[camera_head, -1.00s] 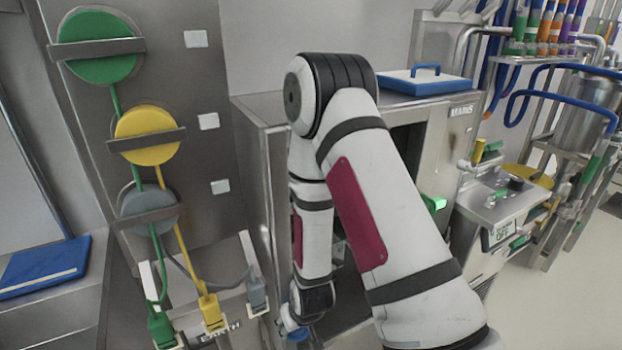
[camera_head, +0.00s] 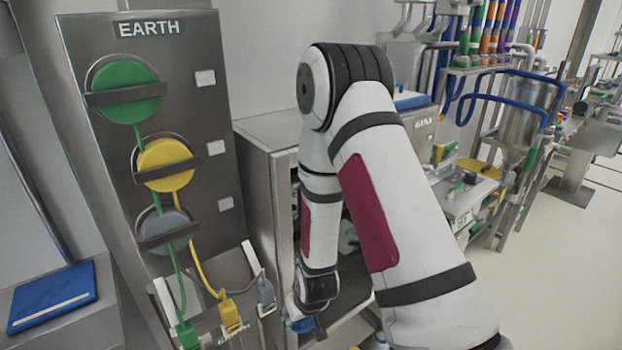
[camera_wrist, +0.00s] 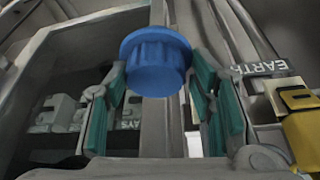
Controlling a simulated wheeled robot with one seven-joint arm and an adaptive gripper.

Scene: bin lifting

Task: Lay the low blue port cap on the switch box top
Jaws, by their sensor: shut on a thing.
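The blue port cap (camera_wrist: 156,62) shows in the wrist view as a ribbed round plug with a wider flange. It sits between the teal finger pads of my gripper (camera_wrist: 158,78), which is shut on it. My arm hides much of the rest. Whether this is the switch box I cannot tell for certain.
A blue-edged white lid (camera_head: 410,100) lies on the box top at the right. The EARTH panel (camera_head: 150,28) with green, yellow and grey discs stands left, cables running down to plugs. A blue book-like slab (camera_head: 52,298) lies on the left ledge. Open floor is at right.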

